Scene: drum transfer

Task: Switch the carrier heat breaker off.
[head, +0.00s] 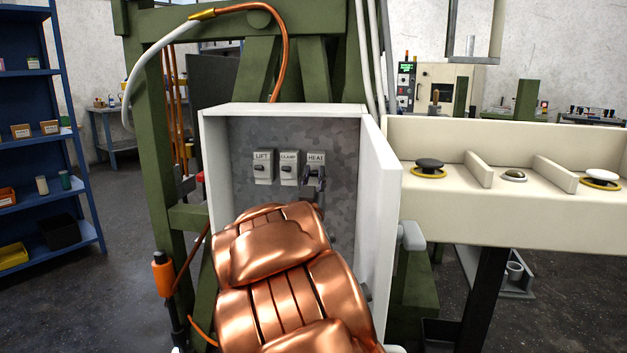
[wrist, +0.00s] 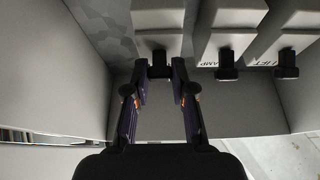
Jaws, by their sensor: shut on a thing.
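The heat breaker (head: 315,158), labelled HEAT, is the rightmost of three breakers on the back wall of an open white box (head: 207,165). My gripper (head: 314,178) reaches into the box and covers the lower part of this breaker. In the wrist view, which shows the labels upside down, my gripper (wrist: 160,72) has its two fingertips on either side of the dark lever (wrist: 159,59) of the leftmost breaker, shut on it. The lever's exact position is partly hidden by the fingers.
The clamp breaker (head: 289,168) and the lift breaker (head: 263,168) sit close to the left of the heat breaker. The box door (head: 379,200) stands open at the right. A cream panel with buttons (head: 480,215) lies beyond it.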

